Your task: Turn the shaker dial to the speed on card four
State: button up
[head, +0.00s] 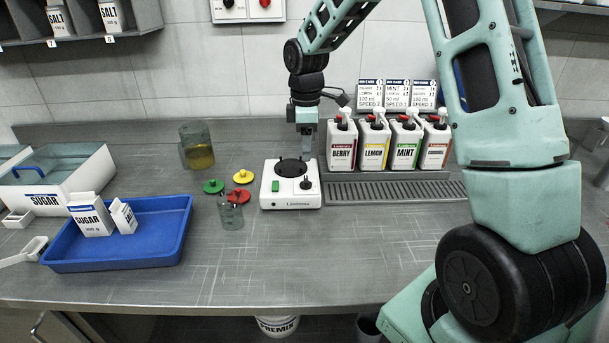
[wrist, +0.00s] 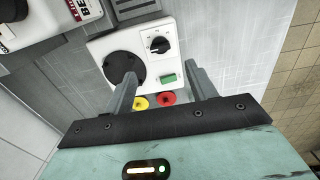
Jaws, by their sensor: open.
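The shaker (head: 290,186) is a white box with a black round platform, a green button and a black dial (head: 306,184), standing on the steel counter. In the wrist view the shaker (wrist: 148,40) lies beyond my fingertips, with the dial (wrist: 158,45) showing a pale pointer mark; its setting is too small to read. My gripper (head: 305,130) is above and behind the shaker, open and empty, and its two fingers show apart in the wrist view (wrist: 162,82). Three cards (head: 397,94) stand behind the bottles; their small print is mostly unreadable and I cannot tell which is card four.
Bottles marked berry (head: 341,147), lemon (head: 374,145) and mint (head: 405,146), plus another, stand behind a drip grate (head: 390,191). Coloured lids (head: 243,176) and a glass beaker (head: 231,214) sit left of the shaker. The front counter is clear.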

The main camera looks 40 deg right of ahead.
aim_at(306, 179)
notch_tip(306, 179, down, 10)
jog(key=shift+r, duration=0.1)
dwell(0.4)
jog(key=c, duration=1)
